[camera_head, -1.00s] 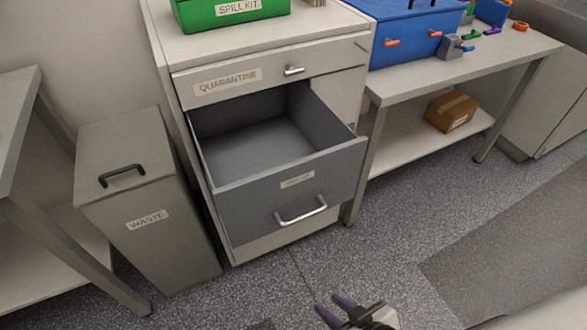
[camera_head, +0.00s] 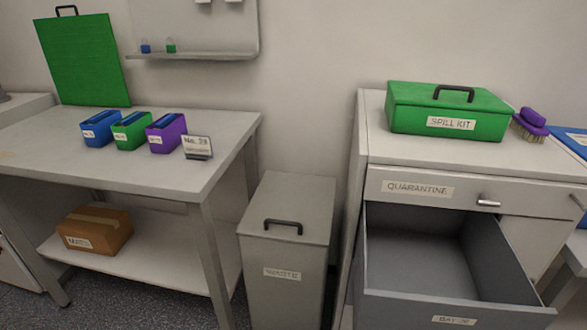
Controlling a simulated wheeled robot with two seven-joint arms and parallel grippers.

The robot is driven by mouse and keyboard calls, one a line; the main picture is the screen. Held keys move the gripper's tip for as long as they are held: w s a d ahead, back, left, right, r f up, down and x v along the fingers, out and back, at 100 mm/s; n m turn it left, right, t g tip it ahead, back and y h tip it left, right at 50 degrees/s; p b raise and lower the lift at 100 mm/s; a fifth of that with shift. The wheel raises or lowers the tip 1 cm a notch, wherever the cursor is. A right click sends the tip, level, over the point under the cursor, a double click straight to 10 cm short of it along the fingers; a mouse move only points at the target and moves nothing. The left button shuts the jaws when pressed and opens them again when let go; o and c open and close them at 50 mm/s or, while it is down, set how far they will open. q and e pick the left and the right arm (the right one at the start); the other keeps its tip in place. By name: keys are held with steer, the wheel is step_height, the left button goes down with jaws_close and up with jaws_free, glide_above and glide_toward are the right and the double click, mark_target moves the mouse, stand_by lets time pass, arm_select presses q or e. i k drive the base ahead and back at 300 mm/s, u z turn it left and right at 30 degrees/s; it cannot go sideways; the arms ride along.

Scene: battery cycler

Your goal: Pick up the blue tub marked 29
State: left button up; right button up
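A blue tub (camera_head: 99,129) with a white label stands at the left of a row on the left table. Its label is too small to read. A green tub (camera_head: 132,131) and a purple tub (camera_head: 166,133) stand beside it to the right. A small sign (camera_head: 197,147) that seems to read No. 29 or No. 23 stands right of the purple tub. Neither of my grippers is in view.
The table (camera_head: 150,176) has clear room in front of the tubs. A green board (camera_head: 83,60) stands behind. A waste bin (camera_head: 287,245) stands right of the table. A drawer (camera_head: 455,310) is open under the green spill kit box (camera_head: 448,112).

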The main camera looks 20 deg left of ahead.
mark_target(99, 135)
steer(key=u, duration=3)
steer(key=i, duration=3.7)
steer(key=z, duration=2.9)
